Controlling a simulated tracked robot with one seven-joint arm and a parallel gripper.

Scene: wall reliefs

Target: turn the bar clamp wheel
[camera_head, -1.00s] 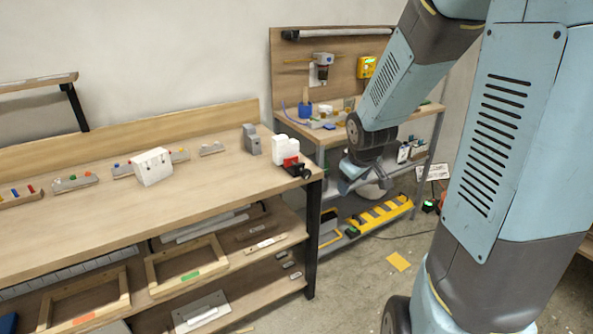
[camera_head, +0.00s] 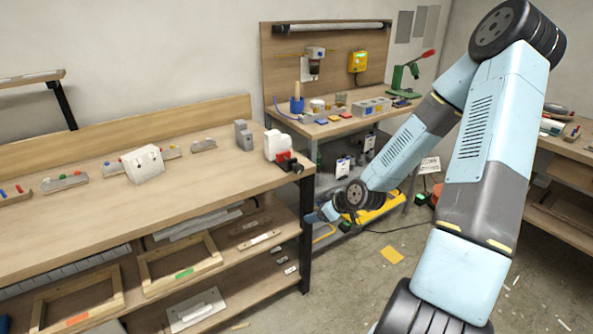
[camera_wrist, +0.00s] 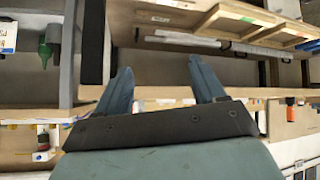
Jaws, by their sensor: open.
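At the right front corner of the long bench sits a white block (camera_head: 276,145) with a red part (camera_head: 284,157) and a small black part (camera_head: 292,165) beside it. This may be the bar clamp, but its wheel is too small to make out for sure. My gripper (camera_head: 318,215) is beyond the bench's right end and below its top, apart from the clamp-like thing. In the wrist view my gripper (camera_wrist: 162,84) has its two blue fingers spread wide, with nothing between them. No wheel can be made out in the wrist view.
The long bench (camera_head: 110,215) has shelves below holding wooden frames (camera_head: 180,262). Open floor (camera_head: 350,290) lies right of the long bench.

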